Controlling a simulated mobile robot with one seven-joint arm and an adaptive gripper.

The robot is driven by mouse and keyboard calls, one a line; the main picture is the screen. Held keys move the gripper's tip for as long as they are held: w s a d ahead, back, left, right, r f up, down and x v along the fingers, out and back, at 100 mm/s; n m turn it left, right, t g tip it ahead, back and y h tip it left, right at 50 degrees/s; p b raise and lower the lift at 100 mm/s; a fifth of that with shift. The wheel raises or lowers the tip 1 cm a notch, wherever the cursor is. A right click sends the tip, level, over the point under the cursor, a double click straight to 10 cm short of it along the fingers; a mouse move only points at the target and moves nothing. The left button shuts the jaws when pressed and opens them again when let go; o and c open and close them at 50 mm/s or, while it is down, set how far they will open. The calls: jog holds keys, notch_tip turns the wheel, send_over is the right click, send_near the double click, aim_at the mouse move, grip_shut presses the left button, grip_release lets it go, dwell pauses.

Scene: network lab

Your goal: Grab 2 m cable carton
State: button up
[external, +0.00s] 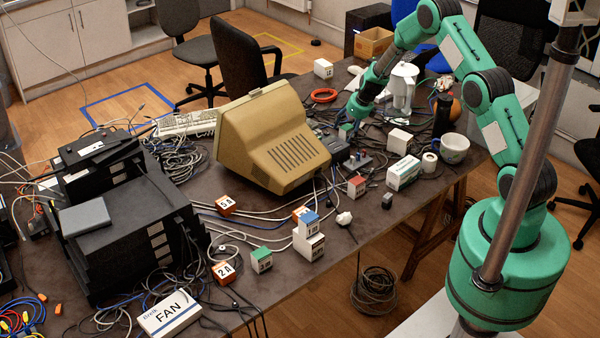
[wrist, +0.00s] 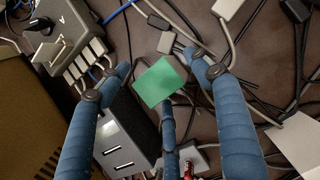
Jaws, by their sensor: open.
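My gripper (external: 357,112) is low over the table, just right of the beige monitor. In the wrist view my gripper (wrist: 160,68) is open, its blue fingers spread around a small green-topped carton (wrist: 157,82) without visibly closing on it. In the external view this green carton (external: 346,129) is partly hidden by my gripper and its label cannot be read. Another green-topped carton (external: 262,260) stands at the table's front. A blue-topped carton (external: 308,224) stands on another carton (external: 311,245). I cannot read a clear 2 m mark on any of them.
The monitor (external: 268,140) stands close left of my gripper. A red-topped carton (external: 356,186), a white-green box (external: 403,172), a mug (external: 454,148) and a white jug (external: 402,88) stand nearby. Loose cables and a grey device (wrist: 55,28) crowd the spot. Orange cartons (external: 223,271) lie farther front.

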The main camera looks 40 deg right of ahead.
jog(key=shift+w+f, duration=0.2)
jog(key=shift+f, duration=0.3)
jog(key=shift+c, duration=0.5)
jog(key=c, duration=1.3)
jog(key=shift+o, duration=0.2)
